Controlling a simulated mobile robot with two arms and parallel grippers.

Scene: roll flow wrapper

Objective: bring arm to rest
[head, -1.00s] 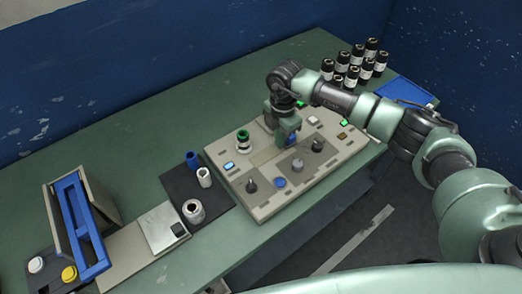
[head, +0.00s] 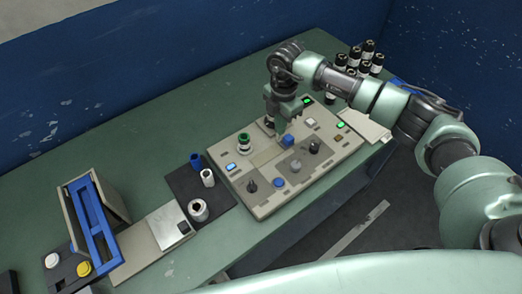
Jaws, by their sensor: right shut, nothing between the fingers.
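My right arm reaches in from the right over the table. My right gripper (head: 280,130) points down above the back part of the beige control panel (head: 262,205). It is shut and empty. I cannot tell whether its tips touch the panel. The panel carries black knobs, a blue button (head: 279,183), a green-ringed part (head: 243,141) and lit green and blue buttons. My left gripper is not in view.
Several black bottles (head: 367,52) stand behind my right arm. Left of the panel, a dark mat (head: 184,187) holds a blue cup, a white cup and a metal ring. A blue frame (head: 97,225) stands further left. The green table (head: 130,150) is clear at the back.

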